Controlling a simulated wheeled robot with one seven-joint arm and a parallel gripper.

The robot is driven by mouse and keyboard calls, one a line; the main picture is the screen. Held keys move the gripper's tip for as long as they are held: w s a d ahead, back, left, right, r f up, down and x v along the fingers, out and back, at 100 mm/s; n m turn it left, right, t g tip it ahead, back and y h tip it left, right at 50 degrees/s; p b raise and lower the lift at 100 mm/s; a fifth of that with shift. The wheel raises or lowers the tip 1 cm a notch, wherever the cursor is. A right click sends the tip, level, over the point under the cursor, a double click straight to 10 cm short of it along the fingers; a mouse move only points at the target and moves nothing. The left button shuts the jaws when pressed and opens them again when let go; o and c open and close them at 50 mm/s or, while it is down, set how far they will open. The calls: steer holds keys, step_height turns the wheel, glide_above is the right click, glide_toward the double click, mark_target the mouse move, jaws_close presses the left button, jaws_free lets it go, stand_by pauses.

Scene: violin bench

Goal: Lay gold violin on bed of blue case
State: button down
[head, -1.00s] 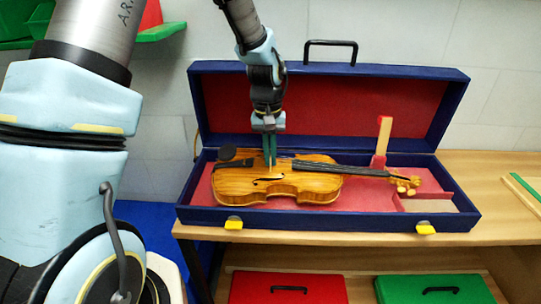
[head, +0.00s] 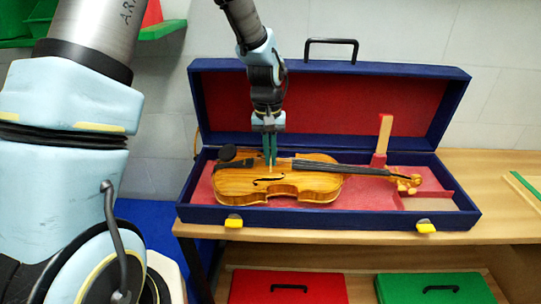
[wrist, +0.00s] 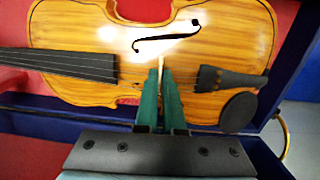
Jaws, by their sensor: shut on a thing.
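The gold violin (head: 305,185) lies face up in the open blue case (head: 330,216), its body at the left and its neck pointing right. In the wrist view the violin (wrist: 85,30) shows its body, black fingerboard, f-hole and chin rest. The red bed (head: 358,200) of the case shows around the violin. The scroll is at the right end, by the red neck support. My gripper (head: 270,161) points down over the violin's body, and its green fingers (wrist: 160,92) are shut on the bridge. Whether the violin's back touches the bed cannot be told.
The case lid stands open at the back. An upright red and tan strap (head: 383,135) rises behind the neck. The case rests on a wooden bench (head: 500,165). Red (head: 260,288) and green (head: 430,290) cases lie on the shelf below.

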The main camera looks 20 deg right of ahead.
steer(key=c, duration=0.9)
jaws_free()
steer(key=shift+c, duration=0.2)
step_height(320, 180, up, 10)
steer(key=b, duration=0.2)
steer(key=s+a+f+n+t, duration=0.1)
steer(key=s+a+n, duration=0.1)
steer(key=a, duration=1.3)
steer(key=s+a+f+n+t, duration=0.1)
steer(key=s+a+f, duration=0.1)
steer(key=a, duration=1.3)
steer(key=shift+n, duration=0.4)
